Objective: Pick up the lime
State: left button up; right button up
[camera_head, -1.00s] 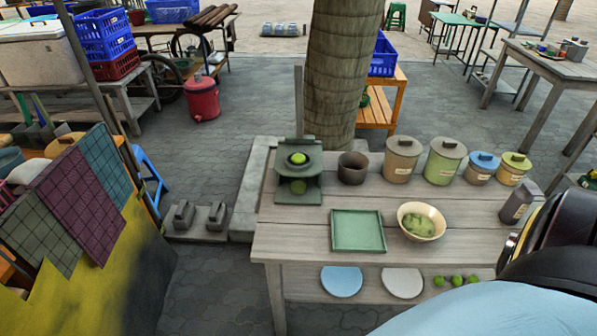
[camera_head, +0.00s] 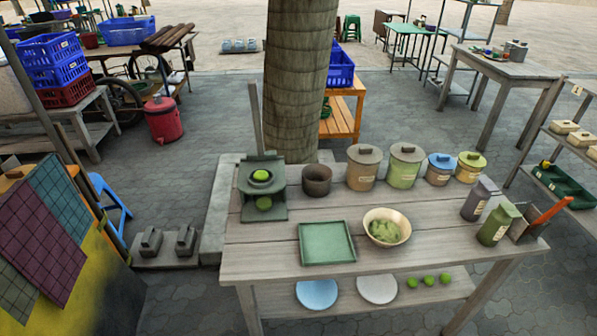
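Three small green limes (camera_head: 428,280) lie in a row on the lower shelf of the wooden table, at its right part. Another round green fruit, which looks like a lime (camera_head: 262,175), sits on top of a grey-green press-like stand (camera_head: 279,214) at the table's left end. A cream bowl (camera_head: 402,222) on the tabletop holds pale green pieces. Neither of my grippers is in view.
The wooden table (camera_head: 262,263) also bears a green square tray (camera_head: 326,243), a dark cup (camera_head: 316,180), several lidded jars (camera_head: 403,166) and two upright containers at the right. A blue plate (camera_head: 317,293) and a white plate (camera_head: 377,289) lie on the lower shelf. A tree trunk (camera_head: 299,80) rises behind.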

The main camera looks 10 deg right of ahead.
aim_at(259, 175)
jog(key=u, duration=0.05)
jog(key=k, duration=1.15)
jog(key=z, duration=0.8)
jog(key=i, duration=1)
jog(key=u, duration=0.45)
jog(key=i, duration=0.75)
jog(key=u, duration=0.8)
